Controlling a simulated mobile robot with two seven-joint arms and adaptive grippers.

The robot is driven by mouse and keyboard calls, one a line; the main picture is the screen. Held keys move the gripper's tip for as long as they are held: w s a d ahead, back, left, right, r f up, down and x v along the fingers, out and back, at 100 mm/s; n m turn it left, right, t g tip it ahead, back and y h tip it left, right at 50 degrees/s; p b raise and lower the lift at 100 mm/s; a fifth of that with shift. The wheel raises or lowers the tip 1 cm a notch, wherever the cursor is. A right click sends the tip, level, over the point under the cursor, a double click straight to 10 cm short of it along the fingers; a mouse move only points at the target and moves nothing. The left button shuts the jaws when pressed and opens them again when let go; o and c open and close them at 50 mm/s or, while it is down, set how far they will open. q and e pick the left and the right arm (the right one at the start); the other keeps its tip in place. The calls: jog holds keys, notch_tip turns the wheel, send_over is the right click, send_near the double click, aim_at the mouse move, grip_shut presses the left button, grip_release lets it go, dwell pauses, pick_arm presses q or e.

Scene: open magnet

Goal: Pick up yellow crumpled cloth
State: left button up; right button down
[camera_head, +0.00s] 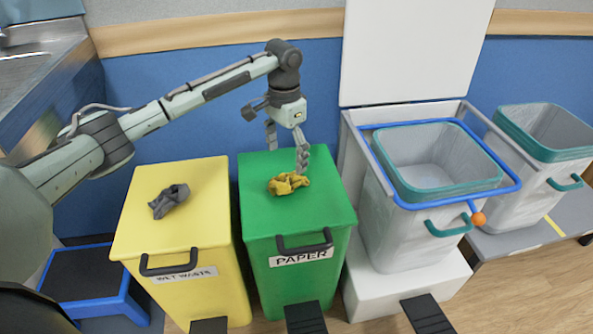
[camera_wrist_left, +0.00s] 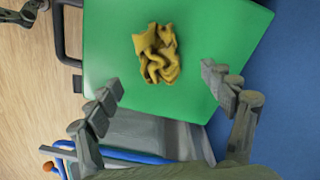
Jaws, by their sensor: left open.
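The yellow crumpled cloth (camera_head: 288,184) lies on the lid of the green bin (camera_head: 325,214) marked PAPER. In the left wrist view the cloth (camera_wrist_left: 156,53) rests on the green lid (camera_wrist_left: 110,45), ahead of the fingers and between their lines. My left gripper (camera_head: 287,144) is above the back of the green lid, just above and behind the cloth. Its fingers are spread and empty, and they also show apart in the left wrist view (camera_wrist_left: 165,85). My right gripper is not in view.
A grey crumpled cloth (camera_head: 169,200) lies on the yellow bin (camera_head: 160,232) at the left. An open bin with a blue rim (camera_head: 518,190) stands at the right, its white lid (camera_head: 415,50) raised. A blue wall is behind the bins.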

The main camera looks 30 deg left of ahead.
aim_at(286, 176)
pick_arm(q)
jog(key=f, duration=0.3)
jog(key=shift+s, duration=0.3)
notch_tip(286, 176, down, 4)
jog(key=shift+w+r, duration=0.1)
jog(key=shift+r, duration=0.15)
jog(key=shift+f, duration=0.45)
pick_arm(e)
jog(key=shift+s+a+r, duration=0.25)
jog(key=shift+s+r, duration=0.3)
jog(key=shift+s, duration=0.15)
pick_arm(q)
jog(key=c, duration=0.9)
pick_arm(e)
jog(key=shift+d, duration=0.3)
